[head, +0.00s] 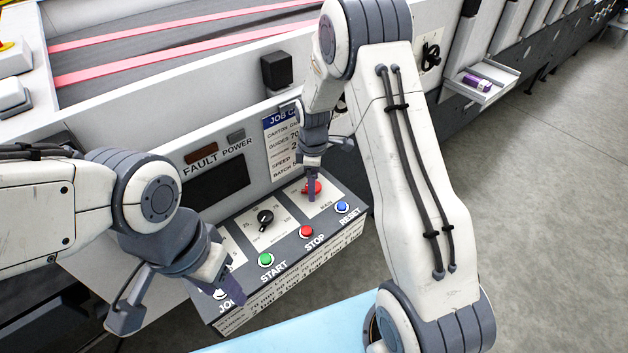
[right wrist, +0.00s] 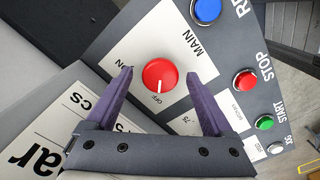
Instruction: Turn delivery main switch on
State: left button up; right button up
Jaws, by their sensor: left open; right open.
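The main switch is a red round knob (right wrist: 160,75) on a white plate marked MAIN, ON and OFF. Its white mark points toward OFF in the right wrist view. It also shows in the head view (head: 312,187), partly hidden by my right gripper. My right gripper (right wrist: 159,77) is open, with its two purple fingers on either side of the knob; gaps show between fingers and knob. My left gripper (head: 178,299) is open and empty over the left end of the control panel (head: 285,243), near the JOG button.
A red STOP button (head: 306,231), a blue RESET button (head: 342,207) and a green START button (head: 265,260) line the panel's front. A black dial (head: 265,217) sits left of the main switch. A dark display (head: 217,187) is behind. Open floor lies right.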

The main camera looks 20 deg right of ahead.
jog(key=c, duration=1.4)
jog(key=shift+o, duration=0.2)
jog(key=shift+m, duration=0.4)
jog(key=m+b, duration=0.1)
jog(key=m, duration=0.2)
jog(key=shift+w, duration=0.1)
jog(key=m+b, duration=0.1)
jog(key=m, duration=0.4)
jog(key=shift+m, duration=0.3)
jog(key=m+b, duration=0.1)
jog(key=m, duration=0.3)
jog(key=shift+r, duration=0.1)
jog(key=m, duration=0.4)
jog(key=shift+w, duration=0.1)
jog(key=shift+m, duration=0.4)
